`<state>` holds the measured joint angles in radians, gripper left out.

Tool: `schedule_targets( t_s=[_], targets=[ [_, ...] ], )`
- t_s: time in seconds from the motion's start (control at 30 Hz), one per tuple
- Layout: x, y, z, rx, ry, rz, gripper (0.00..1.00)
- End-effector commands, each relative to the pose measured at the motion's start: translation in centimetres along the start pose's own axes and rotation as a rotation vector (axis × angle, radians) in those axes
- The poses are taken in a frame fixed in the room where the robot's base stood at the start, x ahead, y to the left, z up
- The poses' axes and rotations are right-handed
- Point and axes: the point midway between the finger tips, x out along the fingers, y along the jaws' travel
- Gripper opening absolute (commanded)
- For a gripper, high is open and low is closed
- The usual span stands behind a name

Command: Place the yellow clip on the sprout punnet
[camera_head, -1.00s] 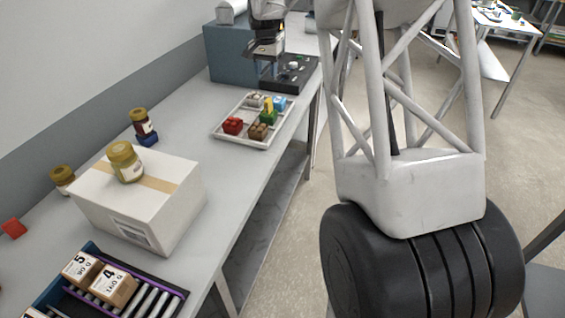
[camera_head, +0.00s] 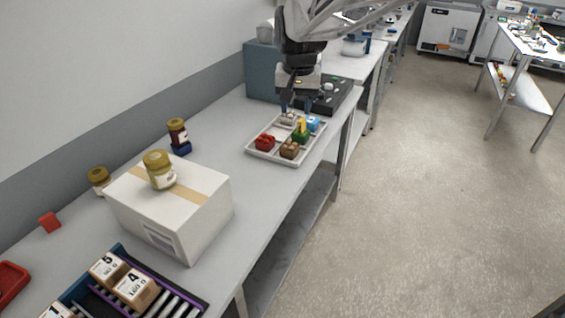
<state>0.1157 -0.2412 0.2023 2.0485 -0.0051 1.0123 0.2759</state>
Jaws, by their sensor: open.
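A pale tray (camera_head: 252,153) on the bench holds several small punnets. A yellow piece, which looks like the yellow clip (camera_head: 302,125), stands upright at a green punnet (camera_head: 301,138), which may be the sprout punnet. I cannot tell whether the clip rests on that punnet or just behind it. My gripper (camera_head: 296,107) points down above the far end of the tray, open, with its two dark fingers apart and nothing seen between them. The fingertips are near a pale punnet (camera_head: 288,119) and a blue item (camera_head: 313,123).
Red (camera_head: 265,142) and brown (camera_head: 289,150) punnets share the tray. A dark panel (camera_head: 340,95) lies behind it. A white carton (camera_head: 190,225) with a jar (camera_head: 159,169) on top stands nearer. Bench between carton and tray is clear.

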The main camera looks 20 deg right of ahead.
Motion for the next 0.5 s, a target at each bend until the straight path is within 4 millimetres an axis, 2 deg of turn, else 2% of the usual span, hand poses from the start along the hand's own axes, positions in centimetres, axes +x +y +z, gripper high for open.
schedule_targets(
  t_s=[0.03, 0.23, 0.5],
  targets=[
    [-0.4, 0.1, 1.7, -0.02, 0.008, -0.003, 0.45],
    [-0.9, 0.7, 7.9, -0.102, 0.033, -0.011, 0.45],
    [-0.5, 2.0, 16.2, -0.212, 0.065, -0.021, 0.45]
  ],
)
